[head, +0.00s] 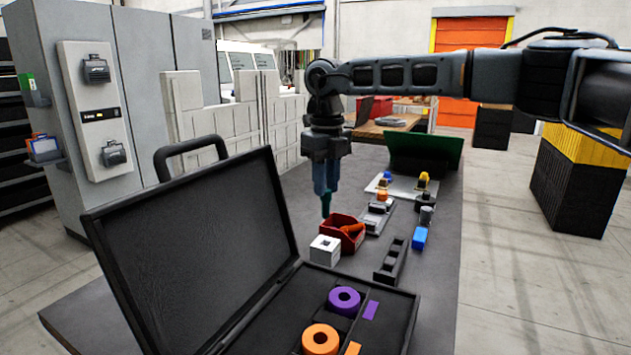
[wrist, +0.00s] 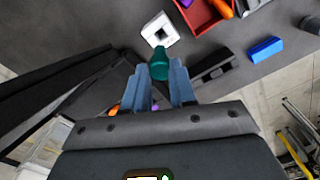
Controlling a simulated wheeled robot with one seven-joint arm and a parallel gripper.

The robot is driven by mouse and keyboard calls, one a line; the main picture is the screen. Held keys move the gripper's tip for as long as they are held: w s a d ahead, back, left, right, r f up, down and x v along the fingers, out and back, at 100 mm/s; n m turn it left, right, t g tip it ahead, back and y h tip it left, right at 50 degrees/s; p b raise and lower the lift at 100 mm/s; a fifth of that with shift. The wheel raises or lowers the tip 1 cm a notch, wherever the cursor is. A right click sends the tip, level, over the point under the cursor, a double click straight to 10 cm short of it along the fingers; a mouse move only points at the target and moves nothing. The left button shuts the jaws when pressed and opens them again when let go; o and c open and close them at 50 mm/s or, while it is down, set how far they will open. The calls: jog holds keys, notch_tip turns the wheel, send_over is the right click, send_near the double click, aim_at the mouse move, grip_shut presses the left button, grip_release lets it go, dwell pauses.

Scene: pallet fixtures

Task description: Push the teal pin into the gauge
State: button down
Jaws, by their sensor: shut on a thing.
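My gripper (head: 326,192) points down above the table and is shut on the teal pin (head: 326,205). In the wrist view the pin (wrist: 159,66) sticks out between the two blue fingers (wrist: 160,84). The white block with a dark square hole, which looks like the gauge (head: 324,258), stands on the table below the gripper. In the wrist view the gauge (wrist: 172,37) lies just beyond the pin's tip, with its hole in sight. The pin is above the gauge and apart from it in the head view.
A red bin (head: 345,243) with orange parts stands right behind the gauge. An open black case (head: 408,318) holding purple and orange rings is in front. A black slotted rack (head: 391,262) and a blue block (head: 419,238) are to the right.

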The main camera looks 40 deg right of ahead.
aim_at(325, 217)
jog(key=shift+f+b, duration=1.45)
jog(key=shift+f, duration=1.35)
jog(key=shift+f+b, duration=0.5)
jog(key=shift+f, duration=0.65)
jog(key=shift+c, duration=2.3)
grip_release()
jog(key=shift+r+p, duration=2.75)
jog(key=shift+r, duration=1.8)
jog(key=shift+c, duration=0.2)
